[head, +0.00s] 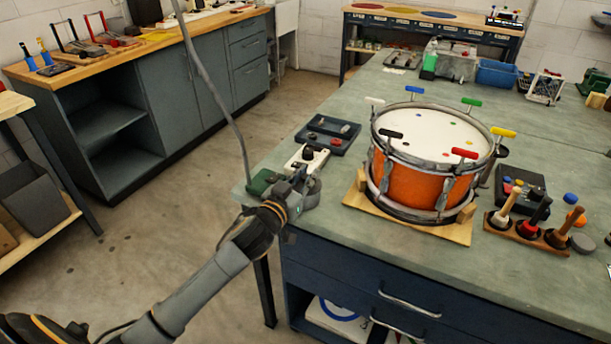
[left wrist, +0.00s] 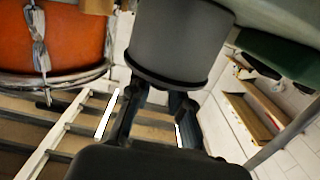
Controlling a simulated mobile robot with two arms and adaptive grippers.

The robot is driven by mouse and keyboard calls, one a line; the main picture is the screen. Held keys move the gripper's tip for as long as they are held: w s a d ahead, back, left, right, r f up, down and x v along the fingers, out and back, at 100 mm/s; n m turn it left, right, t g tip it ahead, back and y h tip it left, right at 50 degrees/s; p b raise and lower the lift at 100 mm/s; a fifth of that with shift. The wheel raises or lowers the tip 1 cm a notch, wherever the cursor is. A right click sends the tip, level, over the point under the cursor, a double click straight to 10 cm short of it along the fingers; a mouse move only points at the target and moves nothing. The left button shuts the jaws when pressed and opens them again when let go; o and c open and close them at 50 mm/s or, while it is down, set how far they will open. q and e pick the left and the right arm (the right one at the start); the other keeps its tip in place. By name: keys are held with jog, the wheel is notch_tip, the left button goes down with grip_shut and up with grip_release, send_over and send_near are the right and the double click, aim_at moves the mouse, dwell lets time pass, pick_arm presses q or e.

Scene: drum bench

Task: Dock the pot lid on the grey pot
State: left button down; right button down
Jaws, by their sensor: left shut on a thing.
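The grey pot (head: 311,194) stands near the front left edge of the bench, beside the orange drum, partly hidden by my gripper. In the left wrist view the grey pot (left wrist: 178,38) fills the upper middle. The dark pot lid (left wrist: 165,78) lies across its near end, lined up with it; I cannot tell if it is fully seated. My left gripper (head: 300,177) is just above the pot, its fingers (left wrist: 155,112) closed around the lid's grip, which is mostly hidden. My right gripper is not in view.
The orange drum (head: 412,187) with coloured T-handles stands on a wooden base right of the pot. A green block (head: 263,181) is close on the left. A white holder (head: 301,160) and a dark tray (head: 327,135) are behind. Mallets (head: 535,215) stand at the right.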

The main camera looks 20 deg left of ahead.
aim_at(303, 180)
pick_arm(q)
jog(key=shift+f, duration=0.15)
jog(key=c, duration=1.5)
grip_release()
jog(key=shift+s+a+r+p, duration=0.15)
jog(key=shift+s+p, duration=0.6)
jog(key=shift+s, duration=1.85)
jog(key=shift+s+r+p, duration=0.2)
jog(key=shift+s+p, duration=0.45)
jog(key=shift+s, duration=2.3)
